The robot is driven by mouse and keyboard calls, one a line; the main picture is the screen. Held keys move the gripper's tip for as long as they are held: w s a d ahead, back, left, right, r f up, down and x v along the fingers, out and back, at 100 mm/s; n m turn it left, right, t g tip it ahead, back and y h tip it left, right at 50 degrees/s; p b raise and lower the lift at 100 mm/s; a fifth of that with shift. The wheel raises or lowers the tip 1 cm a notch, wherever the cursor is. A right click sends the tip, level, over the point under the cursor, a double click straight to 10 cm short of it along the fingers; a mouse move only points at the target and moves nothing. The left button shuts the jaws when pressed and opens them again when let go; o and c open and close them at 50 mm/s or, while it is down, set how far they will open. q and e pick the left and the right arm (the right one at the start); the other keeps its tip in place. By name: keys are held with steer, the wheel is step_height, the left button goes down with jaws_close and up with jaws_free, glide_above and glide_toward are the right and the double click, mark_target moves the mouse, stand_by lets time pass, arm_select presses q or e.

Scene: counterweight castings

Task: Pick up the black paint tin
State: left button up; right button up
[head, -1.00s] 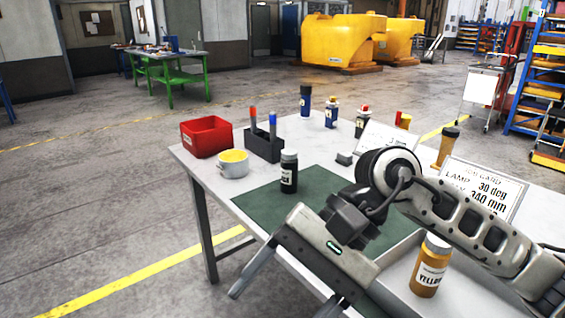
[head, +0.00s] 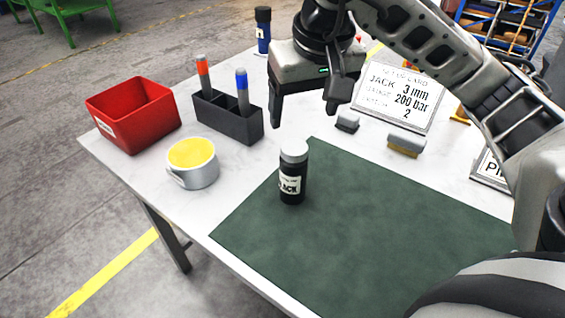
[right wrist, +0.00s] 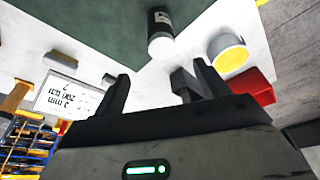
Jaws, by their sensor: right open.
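The black paint tin (head: 291,186) stands upright on the green mat (head: 375,225), close to the mat's left edge. It has a grey lid and a white label partly reading "ACK". My right gripper (head: 302,116) is open and empty, apart from the tin, with its fingers pointing down just above and beyond the tin in the head view. In the right wrist view, the tin (right wrist: 161,22) shows lid-end toward me, ahead of the open fingers (right wrist: 162,72). My left gripper is not in view.
A white cup with yellow inside (head: 193,176), a red bin (head: 135,128) and a dark pen holder (head: 227,122) with two markers stand left of the tin. A sign card (head: 402,97) and small blocks lie beyond the mat. The mat right of the tin is clear.

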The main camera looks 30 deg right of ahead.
mark_target(295, 148)
steer(key=x, duration=0.7)
steer(key=shift+s+f, duration=0.1)
steer(key=shift+s, duration=0.2)
steer(key=shift+p+x, duration=0.35)
steer(key=shift+x, duration=0.5)
steer(key=p+x, duration=0.1)
steer(key=x, duration=0.2)
steer(key=shift+w+a+f, duration=0.15)
steer(key=shift+w+f, duration=0.05)
steer(key=shift+f, duration=0.15)
steer(key=shift+w+f, duration=0.1)
steer(key=shift+f, duration=0.4)
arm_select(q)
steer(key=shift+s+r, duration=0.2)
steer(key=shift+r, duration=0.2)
arm_select(e)
steer(key=shift+w, duration=0.1)
steer(key=c, duration=1.3)
